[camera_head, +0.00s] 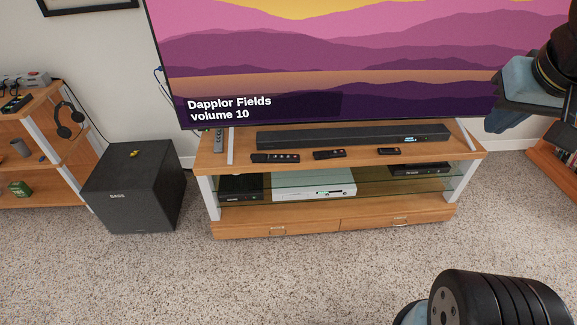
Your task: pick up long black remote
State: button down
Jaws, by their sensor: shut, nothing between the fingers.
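Several remotes lie on the wooden top of the TV stand (350,167). The longest-looking black remote (275,157) lies at the front left, with light buttons on it. A shorter black remote (329,154) lies near the middle, and a small dark one (389,151) lies to its right. A grey remote-like object (219,140) lies at the left end, pointing toward the back. Parts of my arm show at the upper right and lower right, well away from the remotes. My gripper's fingers are not in view.
A long black soundbar (350,137) sits behind the remotes, under a large TV (340,60). Media boxes, one white (313,185), stand on the glass shelf. A black subwoofer (135,187) and a wooden shelf (40,150) are left. The carpet in front is clear.

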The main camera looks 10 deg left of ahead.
aim_at(269, 159)
jog(key=z, duration=1.05)
jog(key=k, duration=0.95)
jog(key=u, duration=1.6)
jog(key=i, duration=1.2)
jog(key=u, duration=0.05)
